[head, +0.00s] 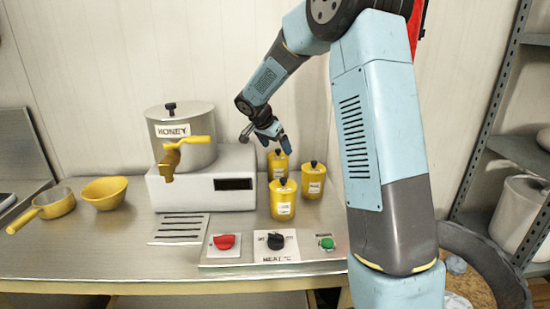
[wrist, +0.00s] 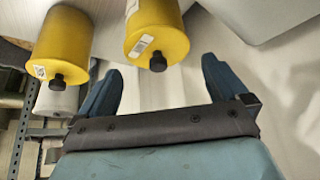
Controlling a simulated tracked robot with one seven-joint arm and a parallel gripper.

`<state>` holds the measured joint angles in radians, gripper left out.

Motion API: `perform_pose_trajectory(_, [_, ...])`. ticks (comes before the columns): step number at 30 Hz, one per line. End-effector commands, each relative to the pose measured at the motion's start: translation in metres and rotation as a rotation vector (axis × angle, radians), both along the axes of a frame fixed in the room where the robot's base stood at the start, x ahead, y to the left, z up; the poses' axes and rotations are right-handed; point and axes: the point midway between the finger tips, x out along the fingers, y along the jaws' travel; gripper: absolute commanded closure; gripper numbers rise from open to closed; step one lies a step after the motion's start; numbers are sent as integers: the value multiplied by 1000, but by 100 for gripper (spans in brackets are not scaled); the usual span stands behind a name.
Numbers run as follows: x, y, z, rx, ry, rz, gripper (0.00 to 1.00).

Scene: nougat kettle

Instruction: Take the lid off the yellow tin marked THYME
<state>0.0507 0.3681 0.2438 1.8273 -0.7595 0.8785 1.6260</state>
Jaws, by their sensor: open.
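Three yellow tins with dark-knobbed lids stand grouped on the steel counter: a back one (head: 278,165), a right one (head: 313,184) and a front one (head: 284,205). Each lid is on. Their labels are too small to read, so I cannot tell which is THYME. My gripper (head: 265,140) is open and empty, just above and left of the back tin. In the wrist view my gripper (wrist: 160,70) has its fingers spread, with one yellow tin (wrist: 157,35) beyond the gap and another yellow tin (wrist: 62,42) toward the left finger. Both appear upside down there.
A grey HONEY kettle (head: 180,140) with a yellow tap stands on a white base (head: 205,185) left of the tins. A control panel (head: 275,247) with knobs lies in front. A yellow bowl (head: 104,192) and a yellow pan (head: 52,203) are at left. Shelving (head: 490,130) stands right.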

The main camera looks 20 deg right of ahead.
Motion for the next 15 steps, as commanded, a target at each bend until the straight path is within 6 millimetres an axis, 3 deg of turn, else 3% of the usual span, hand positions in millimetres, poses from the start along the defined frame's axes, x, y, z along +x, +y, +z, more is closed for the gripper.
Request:
perform_pose_trajectory(6, [8,-11,-25,1,3,-1,0])
perform_pose_trajectory(13, [9,-12,-27,1,1,0,0])
perform_pose_trajectory(15, [9,-12,-27,1,1,0,5])
